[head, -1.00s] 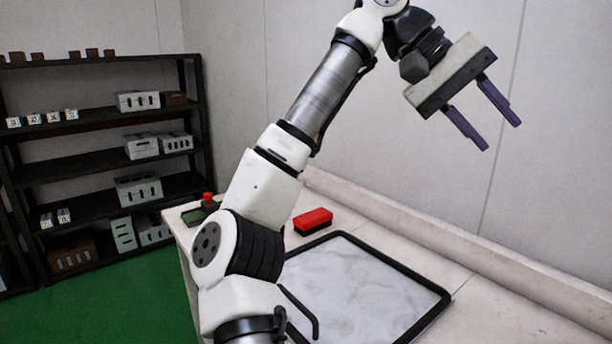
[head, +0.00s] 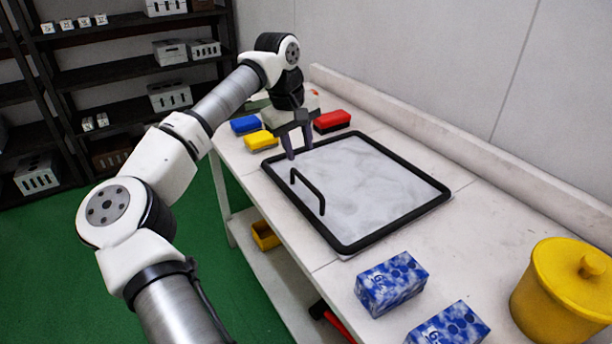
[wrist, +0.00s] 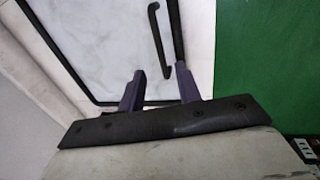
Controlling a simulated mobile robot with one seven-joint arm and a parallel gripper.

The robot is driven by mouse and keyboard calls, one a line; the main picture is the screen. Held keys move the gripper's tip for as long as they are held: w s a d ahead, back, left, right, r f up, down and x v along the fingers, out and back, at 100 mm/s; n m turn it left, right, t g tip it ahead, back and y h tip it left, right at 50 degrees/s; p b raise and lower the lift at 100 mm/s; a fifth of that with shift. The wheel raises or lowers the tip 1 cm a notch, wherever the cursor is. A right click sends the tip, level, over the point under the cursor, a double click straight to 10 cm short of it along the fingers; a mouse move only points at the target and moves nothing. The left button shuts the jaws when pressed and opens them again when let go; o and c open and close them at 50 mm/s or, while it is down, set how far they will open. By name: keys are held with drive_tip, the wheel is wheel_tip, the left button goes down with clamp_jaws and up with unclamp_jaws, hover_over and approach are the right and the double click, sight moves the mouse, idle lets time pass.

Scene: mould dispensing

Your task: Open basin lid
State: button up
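The basin lid (head: 375,170) is a white marbled panel with a black frame, lying flat on the bench. Its black bar handle (head: 308,188) stands near the lid's left edge. The handle also shows in the wrist view (wrist: 158,38), beyond the fingertips. My gripper (head: 299,152) points down near the lid's far left corner, behind the handle and apart from it. Its two purple fingers are spread with nothing between them, as the wrist view shows (wrist: 159,74).
Blue (head: 245,125), yellow (head: 261,140) and red (head: 332,121) blocks lie near my gripper. Two blue patterned boxes (head: 391,283) and a yellow lidded pot (head: 560,300) stand on the near part of the bench (head: 480,225). Dark shelves (head: 125,70) stand at the back left.

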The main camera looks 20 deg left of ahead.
sight(308, 182)
drive_tip(key=f, duration=0.3)
drive_tip(key=w+d+f+p, duration=0.1)
drive_tip(key=f, duration=0.5)
drive_tip(key=shift+w+d+f+p, duration=0.2)
drive_tip(key=shift+w+f+p, duration=0.05)
drive_tip(key=shift+p, duration=0.05)
clamp_jaws()
